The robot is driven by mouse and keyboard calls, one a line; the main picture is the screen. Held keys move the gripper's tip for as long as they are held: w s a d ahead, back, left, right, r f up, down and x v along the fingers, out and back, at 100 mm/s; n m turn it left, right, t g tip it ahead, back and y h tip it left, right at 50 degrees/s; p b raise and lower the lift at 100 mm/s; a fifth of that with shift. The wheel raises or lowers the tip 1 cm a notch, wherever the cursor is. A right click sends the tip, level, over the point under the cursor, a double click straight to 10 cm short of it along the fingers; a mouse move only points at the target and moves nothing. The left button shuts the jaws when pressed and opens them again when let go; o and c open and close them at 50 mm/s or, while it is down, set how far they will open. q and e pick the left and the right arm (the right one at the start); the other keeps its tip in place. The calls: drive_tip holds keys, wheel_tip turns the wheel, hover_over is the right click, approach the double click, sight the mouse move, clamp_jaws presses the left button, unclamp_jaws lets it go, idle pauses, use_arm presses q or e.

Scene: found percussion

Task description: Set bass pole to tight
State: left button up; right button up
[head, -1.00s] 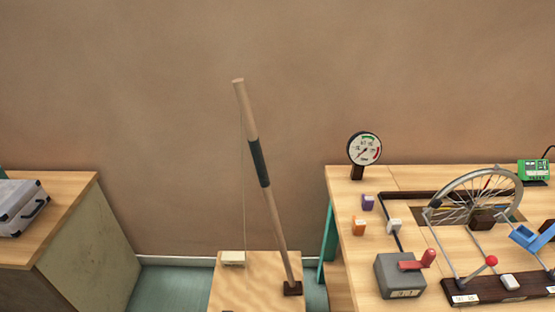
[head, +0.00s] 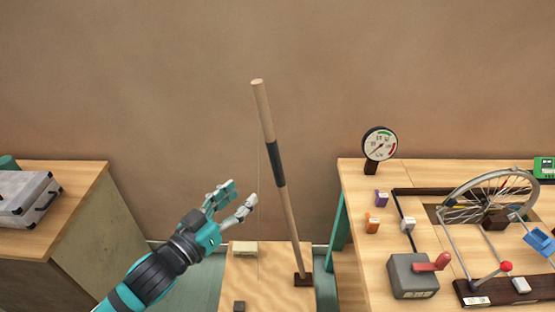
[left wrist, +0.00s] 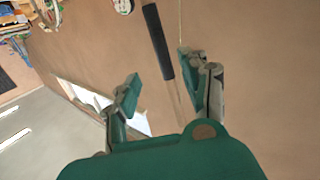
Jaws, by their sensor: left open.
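The bass pole (head: 269,122) is a wooden stick with a dark grip sleeve (head: 277,164). It leans with its top to the left and its foot in a dark block on a light wooden box (head: 265,285). A thin string (head: 258,200) runs down to the box. My left gripper (head: 234,200) is open and empty, left of the pole and lower than the sleeve, apart from it. In the left wrist view the gripper (left wrist: 158,75) shows both fingers spread, with the pole (left wrist: 158,42) beyond and between them. My right gripper is not in view.
A round dial gauge (head: 380,144) stands on the right workbench (head: 360,260), with a bicycle wheel (head: 488,197) and a grey box with a red handle (head: 412,277). A case (head: 25,200) lies on the left bench. The wall behind the pole is bare.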

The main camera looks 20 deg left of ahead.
sight(273, 166)
use_arm(q)
drive_tip(key=p+x, duration=0.2)
drive_tip(key=x, duration=1.2)
drive_tip(key=shift+f, duration=0.1)
clamp_jaws()
drive_tip(key=shift+w, duration=0.1)
